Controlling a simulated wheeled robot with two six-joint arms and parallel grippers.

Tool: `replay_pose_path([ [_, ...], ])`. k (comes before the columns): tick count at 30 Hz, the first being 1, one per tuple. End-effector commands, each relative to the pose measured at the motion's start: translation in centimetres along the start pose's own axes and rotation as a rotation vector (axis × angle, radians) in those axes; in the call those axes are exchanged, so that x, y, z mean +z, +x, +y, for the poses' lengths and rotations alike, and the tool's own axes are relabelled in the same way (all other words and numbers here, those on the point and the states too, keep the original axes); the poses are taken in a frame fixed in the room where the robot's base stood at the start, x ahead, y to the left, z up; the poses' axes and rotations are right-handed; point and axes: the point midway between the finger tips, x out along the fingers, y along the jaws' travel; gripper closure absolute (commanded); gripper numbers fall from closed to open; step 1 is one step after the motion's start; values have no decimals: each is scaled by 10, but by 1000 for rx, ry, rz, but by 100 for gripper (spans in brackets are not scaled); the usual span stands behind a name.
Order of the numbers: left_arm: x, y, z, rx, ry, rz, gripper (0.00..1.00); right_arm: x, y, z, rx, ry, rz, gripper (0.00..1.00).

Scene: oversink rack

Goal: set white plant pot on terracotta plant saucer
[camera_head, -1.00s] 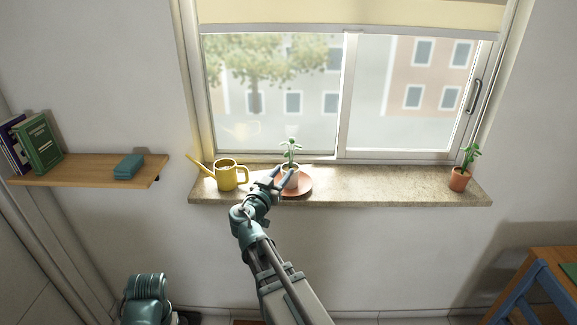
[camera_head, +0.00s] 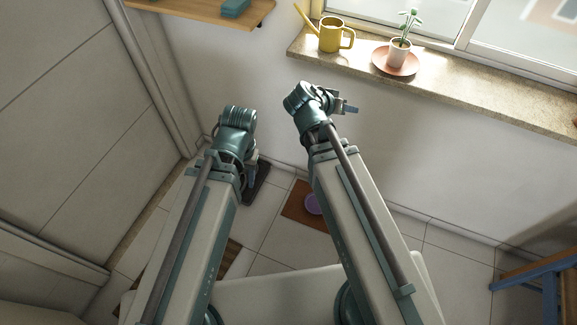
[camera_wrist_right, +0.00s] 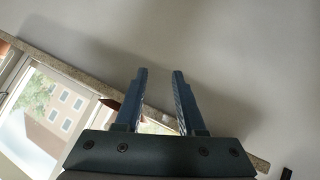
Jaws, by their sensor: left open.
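The white plant pot (camera_head: 398,54), with a green seedling, stands upright on the terracotta plant saucer (camera_head: 381,61) on the window sill. The saucer's rim shows around the pot's base. My right gripper (camera_head: 350,108) is below and left of them in the head view, clear of the sill. In the right wrist view its two fingers (camera_wrist_right: 160,72) are apart with nothing between them. My left gripper (camera_head: 252,180) hangs low over the floor, far from the pot; its fingers are small and partly hidden, and it holds nothing I can see.
A yellow watering can (camera_head: 331,38) stands left of the saucer on the stone sill (camera_head: 470,84). A wooden shelf (camera_head: 205,10) with a teal box (camera_head: 235,8) is at upper left. A blue-framed wooden table (camera_head: 540,275) is at lower right.

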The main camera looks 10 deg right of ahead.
Motion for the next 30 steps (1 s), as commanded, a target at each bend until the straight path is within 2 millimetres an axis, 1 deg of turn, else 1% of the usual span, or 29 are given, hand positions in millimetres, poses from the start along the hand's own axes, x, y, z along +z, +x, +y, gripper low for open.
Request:
replay_pose_path([
  [1,0,0,0,0,0,0,50,32,-14,-17,-64,-109,-102,61],
  [2,0,0,0,0,0,0,50,51,-22,-26,-106,-179,-164,61],
  [3,0,0,0,0,0,0,50,74,-35,-38,-167,-274,-239,61],
  [5,0,0,0,0,0,0,50,106,-55,-54,-263,-409,-336,61],
  [6,0,0,0,0,0,0,50,125,-69,-62,-327,-491,-389,61],
  [9,0,0,0,0,0,0,50,160,-99,-75,-468,-662,-484,61],
  [12,0,0,0,0,0,0,50,182,-120,-82,-567,-772,-536,61],
  [16,0,0,0,0,0,0,50,192,-132,-85,-626,-833,-562,61],
  [24,0,-1,0,0,0,0,50,192,-133,-85,-631,-838,-564,61],
  [26,0,-4,0,0,0,0,50,190,-135,-84,-630,-837,-563,61],
  [30,2,-25,-2,0,0,0,50,176,-148,-76,-630,-836,-563,61],
])
